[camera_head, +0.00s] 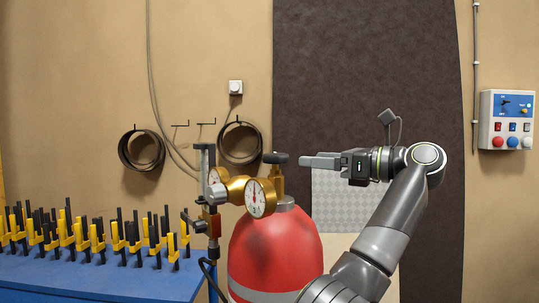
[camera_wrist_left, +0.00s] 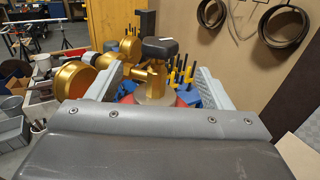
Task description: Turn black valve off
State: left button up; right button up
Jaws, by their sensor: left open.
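The black valve knob (camera_head: 275,158) sits on a brass stem on top of a red gas cylinder (camera_head: 275,250). My left gripper (camera_head: 306,162) is level with the knob, just to its right in the head view, with a small gap. In the left wrist view the black valve knob (camera_wrist_left: 160,48) shows ahead, between the lines of the two grey fingers of my left gripper (camera_wrist_left: 157,70). The fingers are apart and hold nothing. My right gripper is not in view.
Brass gauges (camera_head: 260,197) stand left of the valve, close to it. A blue table (camera_head: 90,280) with several yellow and black clamps is at the left. Coils (camera_head: 141,149) hang on the wall. A control box (camera_head: 506,120) is on the right wall.

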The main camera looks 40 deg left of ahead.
aim_at(269, 156)
pick_arm(q)
jog(key=a+p, duration=0.1)
jog(key=a, duration=0.3)
jog(key=a+p, duration=0.1)
jog(key=a, duration=0.2)
jog(key=a+p, duration=0.1)
jog(key=a, duration=0.3)
jog(key=shift+s+a+r+p, duration=0.15)
jog(key=shift+s+a+p, duration=0.2)
jog(key=shift+p, duration=0.05)
jog(key=shift+a, duration=0.55)
